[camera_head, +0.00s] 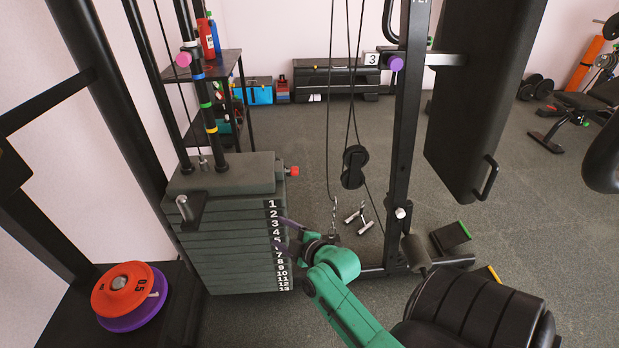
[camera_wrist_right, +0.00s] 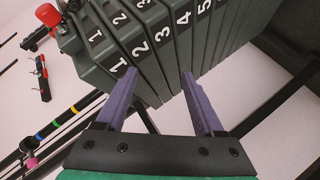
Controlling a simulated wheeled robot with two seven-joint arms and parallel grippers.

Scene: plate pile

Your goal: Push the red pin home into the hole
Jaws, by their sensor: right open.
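The red pin (camera_head: 294,171) sits at the right side of the top block of the weight stack (camera_head: 225,260), above the label 1. Its red knob stands out from the block, with a short grey length showing between. The knob also shows at the top left of the right wrist view (camera_wrist_right: 46,14). The hole itself is hidden. My right gripper (camera_head: 282,233) is open and empty, its purple fingers pointing at the numbered plates, below the pin. In the wrist view its two fingers (camera_wrist_right: 158,88) are wide apart, with plates beyond them. My left gripper is not in view.
A black upright post (camera_head: 402,150) with a purple knob (camera_head: 396,64) stands right of the stack, with cables and a pulley (camera_head: 354,167) between. Orange and purple discs (camera_head: 122,290) lie at lower left. A black pad (camera_head: 480,90) hangs at right. Open floor lies behind.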

